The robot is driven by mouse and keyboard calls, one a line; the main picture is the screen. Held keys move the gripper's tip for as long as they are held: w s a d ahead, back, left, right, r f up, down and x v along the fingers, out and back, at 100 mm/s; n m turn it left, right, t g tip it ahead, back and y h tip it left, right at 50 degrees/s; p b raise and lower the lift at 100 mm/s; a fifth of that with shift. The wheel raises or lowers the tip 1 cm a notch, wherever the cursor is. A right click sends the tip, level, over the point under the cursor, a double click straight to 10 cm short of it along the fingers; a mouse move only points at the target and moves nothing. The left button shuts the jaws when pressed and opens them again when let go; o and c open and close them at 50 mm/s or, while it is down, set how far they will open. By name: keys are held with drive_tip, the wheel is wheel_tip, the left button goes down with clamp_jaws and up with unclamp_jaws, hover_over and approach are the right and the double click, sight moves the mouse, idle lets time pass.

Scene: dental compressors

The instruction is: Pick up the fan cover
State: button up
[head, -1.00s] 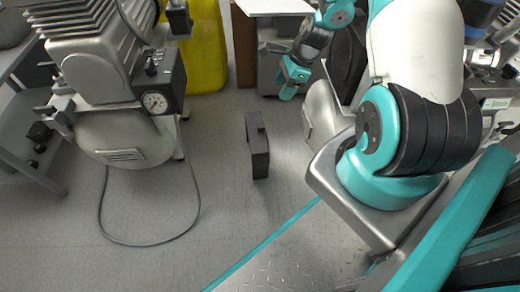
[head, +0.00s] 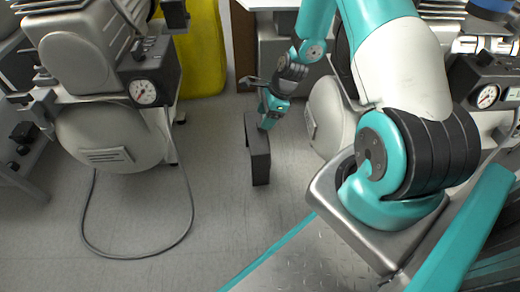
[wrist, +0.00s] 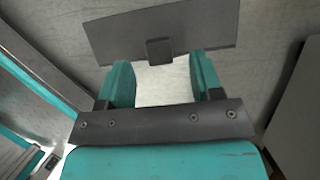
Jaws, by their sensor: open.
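The fan cover is a dark grey, angled piece (head: 259,162) standing on the floor in the middle of the head view. In the wrist view its flat dark plate (wrist: 205,27) lies across the top, with a small black block (wrist: 159,50) at its near edge. My gripper (head: 267,122) is at the top of the cover in the head view. In the wrist view the teal fingers of my gripper (wrist: 161,68) are open, one on each side of the block in the picture. No finger is seen closed on it, and I cannot tell whether they touch it.
A compressor with a gauge (head: 143,92) stands on the left, its cable (head: 187,222) looping on the floor. A yellow container (head: 200,55) is behind. Another grey tank (head: 328,115) stands just right of the cover. The floor in front of the cover is clear.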

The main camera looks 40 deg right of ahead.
drive_tip(key=b+x, duration=0.1)
drive_tip(key=x, duration=0.2)
drive_tip(key=shift+r, duration=0.15)
drive_tip(key=shift+c, duration=0.2)
clamp_jaws()
